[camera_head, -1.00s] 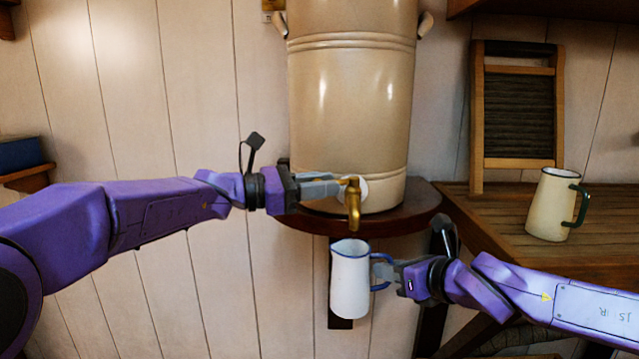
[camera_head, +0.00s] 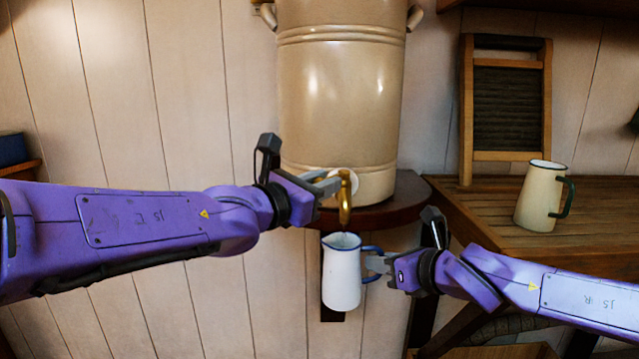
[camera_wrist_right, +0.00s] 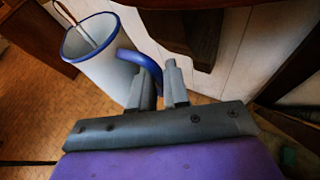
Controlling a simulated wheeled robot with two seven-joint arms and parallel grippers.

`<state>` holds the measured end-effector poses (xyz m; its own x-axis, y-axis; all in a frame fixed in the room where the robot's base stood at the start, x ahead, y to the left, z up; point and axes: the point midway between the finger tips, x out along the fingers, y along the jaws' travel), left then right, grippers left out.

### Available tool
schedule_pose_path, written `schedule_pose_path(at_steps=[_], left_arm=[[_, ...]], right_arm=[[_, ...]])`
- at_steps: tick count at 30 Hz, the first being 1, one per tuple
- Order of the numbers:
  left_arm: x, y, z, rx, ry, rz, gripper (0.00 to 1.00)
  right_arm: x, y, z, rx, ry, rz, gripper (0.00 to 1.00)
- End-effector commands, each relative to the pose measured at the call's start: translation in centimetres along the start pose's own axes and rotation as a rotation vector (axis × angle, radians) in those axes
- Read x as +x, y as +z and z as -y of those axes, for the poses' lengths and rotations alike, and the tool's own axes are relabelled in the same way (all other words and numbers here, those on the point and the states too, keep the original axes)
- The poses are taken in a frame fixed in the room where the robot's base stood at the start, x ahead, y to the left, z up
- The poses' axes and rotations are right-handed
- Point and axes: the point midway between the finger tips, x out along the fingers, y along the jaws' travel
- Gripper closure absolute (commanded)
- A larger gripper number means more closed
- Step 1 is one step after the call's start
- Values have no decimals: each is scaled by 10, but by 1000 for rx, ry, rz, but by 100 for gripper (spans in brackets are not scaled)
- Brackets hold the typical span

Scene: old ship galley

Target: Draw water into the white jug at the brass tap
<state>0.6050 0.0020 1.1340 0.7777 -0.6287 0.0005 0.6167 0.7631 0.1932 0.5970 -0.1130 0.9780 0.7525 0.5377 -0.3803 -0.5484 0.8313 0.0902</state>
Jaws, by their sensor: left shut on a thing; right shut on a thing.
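The brass tap (camera_head: 345,205) sticks out low on the front of the big cream urn (camera_head: 340,110). My left gripper (camera_head: 332,184) is shut on the tap's top, at its handle, which the fingers partly hide. The white jug (camera_head: 341,275) with a blue rim hangs upright in the air, its mouth just under the spout. My right gripper (camera_head: 376,264) is shut on the jug's blue handle. In the right wrist view, the fingers (camera_wrist_right: 160,85) grip that handle (camera_wrist_right: 140,62), and a thin pale streak, apparently water, runs into the open jug (camera_wrist_right: 105,60).
The urn stands on a round dark wooden shelf (camera_head: 400,205). At right, a slatted wooden counter (camera_head: 490,215) holds a cream mug (camera_head: 537,197) with a green handle and a washboard (camera_head: 505,110). Plank wall lies behind; a blue box (camera_head: 12,150) sits at far left.

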Motion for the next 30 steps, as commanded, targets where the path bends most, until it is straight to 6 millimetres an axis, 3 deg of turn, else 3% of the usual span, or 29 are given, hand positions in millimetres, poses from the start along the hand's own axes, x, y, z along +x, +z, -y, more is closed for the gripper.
schedule_pose_path(at_steps=[11,12,13,23,26,30], left_arm=[[0,1,2,2,-2,-1,100],[0,1,2,2,-2,-1,67],[0,1,2,2,-2,-1,62],[0,4,1,0,-1,0,62],[0,18,-2,1,-1,3,62],[0,53,-9,1,0,5,62]], right_arm=[[0,1,0,0,0,2,100],[0,1,0,0,0,2,100],[0,1,0,0,0,2,100],[0,1,0,0,0,2,100],[0,1,0,0,0,2,100],[0,1,0,0,0,2,100]])
